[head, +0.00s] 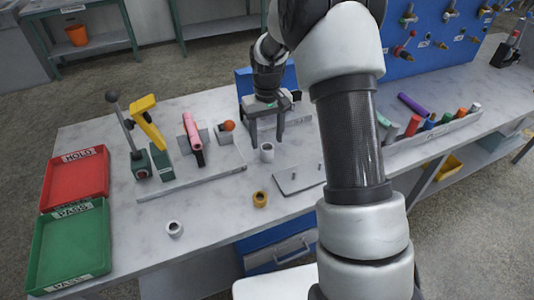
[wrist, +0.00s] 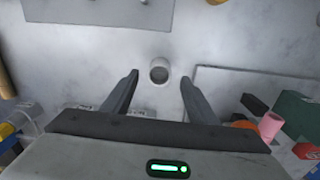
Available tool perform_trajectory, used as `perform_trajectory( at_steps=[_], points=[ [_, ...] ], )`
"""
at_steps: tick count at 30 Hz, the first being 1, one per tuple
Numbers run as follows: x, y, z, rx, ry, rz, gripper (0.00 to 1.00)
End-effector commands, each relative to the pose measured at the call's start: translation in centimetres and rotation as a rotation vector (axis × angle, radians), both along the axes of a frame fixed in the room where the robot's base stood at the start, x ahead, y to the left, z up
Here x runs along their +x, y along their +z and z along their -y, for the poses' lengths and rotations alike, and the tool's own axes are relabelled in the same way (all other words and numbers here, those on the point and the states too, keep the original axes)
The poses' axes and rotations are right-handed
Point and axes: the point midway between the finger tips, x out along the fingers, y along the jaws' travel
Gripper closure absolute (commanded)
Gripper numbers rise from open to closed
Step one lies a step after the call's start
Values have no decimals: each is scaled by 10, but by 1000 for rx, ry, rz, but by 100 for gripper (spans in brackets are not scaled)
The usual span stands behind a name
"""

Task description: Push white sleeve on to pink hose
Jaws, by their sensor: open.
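A white sleeve (head: 267,156) stands upright on the bench, its round opening facing up. My gripper (head: 267,141) is open above it, pointing down. In the wrist view the sleeve (wrist: 159,78) appears between and slightly beyond the two fingertips (wrist: 159,76), with a gap on each side; contact is not seen. The pink hose (head: 192,128) is held in a grey fixture on a board to the left, with a dark part at its near end. The hose also shows at the lower right of the wrist view (wrist: 270,126).
A white ring (head: 174,230) and a yellow-brown ring (head: 260,199) lie nearer the front edge. A yellow-handled lever clamp (head: 147,122) stands left of the hose. Red (head: 76,180) and green (head: 71,245) trays sit far left. A flat grey plate (head: 300,177) lies right of the sleeve.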

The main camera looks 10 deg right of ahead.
Motion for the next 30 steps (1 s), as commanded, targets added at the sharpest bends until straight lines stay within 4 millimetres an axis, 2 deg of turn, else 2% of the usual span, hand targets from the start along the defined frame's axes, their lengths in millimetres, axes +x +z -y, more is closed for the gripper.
perform_trajectory(
  at_steps=[9, 17, 25, 30],
  points=[
    [0, -44, 0, -1, 0, -4, 47],
    [1, -49, 0, 0, 0, 0, 47],
    [1, -48, 0, 0, 0, 0, 91],
    [1, -48, 0, 0, 0, 0, 91]
  ],
)
